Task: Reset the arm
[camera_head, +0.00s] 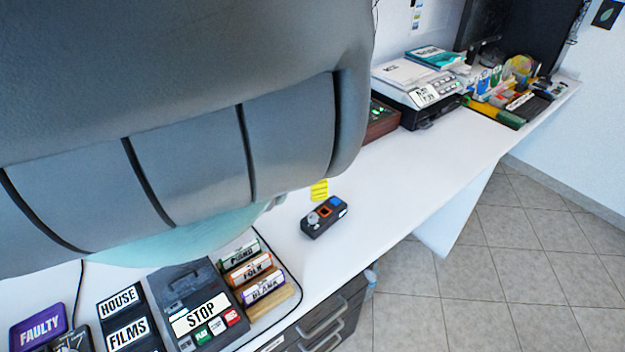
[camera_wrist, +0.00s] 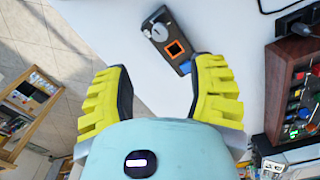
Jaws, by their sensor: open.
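My gripper (camera_wrist: 160,95) is open in the wrist view, with its two yellow ribbed fingers spread and nothing between them. A small black device (camera_wrist: 168,40) with an orange-framed square and a blue part lies on the white desk just beyond the fingertips. The same device (camera_head: 324,216) shows in the head view near the desk's front edge. In the head view my grey arm covers the upper left, and a yellow fingertip (camera_head: 319,190) shows just above the device. Most of my gripper is hidden there.
A black STOP unit (camera_head: 195,305), labelled cartridges (camera_head: 252,270) and a purple FAULTY box (camera_head: 38,328) stand at the lower left. A printer-like machine (camera_head: 415,88) stands at the back. The white desk (camera_head: 420,170) is clear right of the device; tiled floor (camera_head: 500,260) lies beyond.

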